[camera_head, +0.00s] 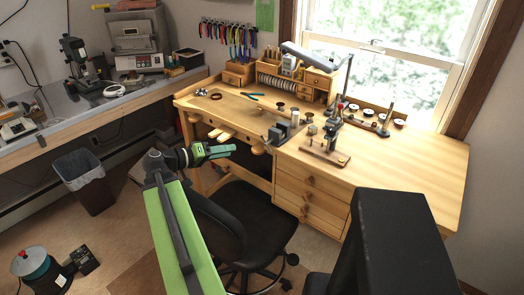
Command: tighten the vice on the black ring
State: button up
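A small grey vice (278,133) sits at the front edge of the wooden workbench, left of its drawers. Whether its jaws hold anything is too small to tell. A small dark ring (216,97) lies flat on the left part of the bench top, apart from the vice; I cannot tell if it is the task's ring. My green and black gripper (226,150) is in front of the bench, pointing right, left of the vice and apart from it in the picture. Its fingers overlap in this view, so their opening is unclear, and I see nothing held.
The wooden workbench (420,165) carries a wooden stand (325,150), small cylinders and pliers (250,96). A black office chair (250,215) stands below my gripper, in front of the bench. A waste bin (88,185) is at the left, with open floor around it.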

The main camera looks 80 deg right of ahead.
aim_at(266, 143)
jog(key=b+x, duration=0.4)
jog(key=x, duration=1.3)
jog(key=shift+s+d, duration=0.15)
jog(key=shift+s, duration=0.2)
grip_shut()
